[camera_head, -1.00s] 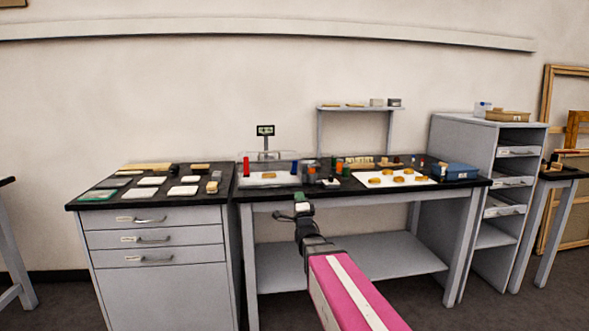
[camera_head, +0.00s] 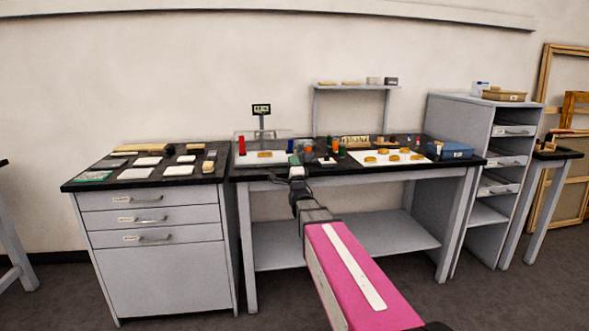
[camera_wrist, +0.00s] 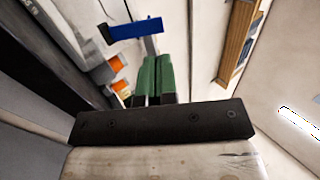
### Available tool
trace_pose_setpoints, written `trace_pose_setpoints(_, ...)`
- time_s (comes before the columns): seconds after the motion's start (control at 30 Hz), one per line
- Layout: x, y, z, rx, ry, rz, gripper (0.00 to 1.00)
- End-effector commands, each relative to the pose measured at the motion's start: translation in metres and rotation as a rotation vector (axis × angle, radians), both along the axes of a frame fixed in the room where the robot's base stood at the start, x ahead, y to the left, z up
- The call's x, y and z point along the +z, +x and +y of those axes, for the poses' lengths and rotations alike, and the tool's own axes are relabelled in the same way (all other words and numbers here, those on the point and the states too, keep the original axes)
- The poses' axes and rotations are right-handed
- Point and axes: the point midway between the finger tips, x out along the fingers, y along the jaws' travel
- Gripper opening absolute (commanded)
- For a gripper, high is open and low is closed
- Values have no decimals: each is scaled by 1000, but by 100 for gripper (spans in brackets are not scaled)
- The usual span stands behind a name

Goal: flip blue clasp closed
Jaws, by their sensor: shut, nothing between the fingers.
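The blue clasp (camera_wrist: 136,28) shows in the wrist view as a blue bar near the top, beyond my fingertips. In the head view it is a small patch of blue (camera_head: 290,145) at the right end of a clear case (camera_head: 262,158), partly hidden by my gripper. I cannot tell the clasp's exact angle.
A red upright piece (camera_head: 242,145) is at the case's left end. Orange items (camera_wrist: 118,64) sit close beside my fingers in the wrist view. A white sheet with gilt pieces (camera_head: 388,159) lies right, near a blue box (camera_head: 450,150). A drawer cabinet (camera_head: 150,240) stands left.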

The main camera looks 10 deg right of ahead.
Motion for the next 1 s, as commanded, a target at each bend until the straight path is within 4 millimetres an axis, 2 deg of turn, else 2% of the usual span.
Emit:
trace_pose_setpoints(0.03, 5, 12, 0, 0, 0, 0, 0)
trace_pose_setpoints(0.1, 13, 23, 0, 0, 0, 0, 0)
trace_pose_setpoints(0.4, 40, 59, 0, 0, 0, 0, 0)
trace_pose_setpoints(0.6, 46, 68, 0, 0, 0, 3, 0)
trace_pose_setpoints(1.0, 47, 68, 0, 0, 0, 4, 0)
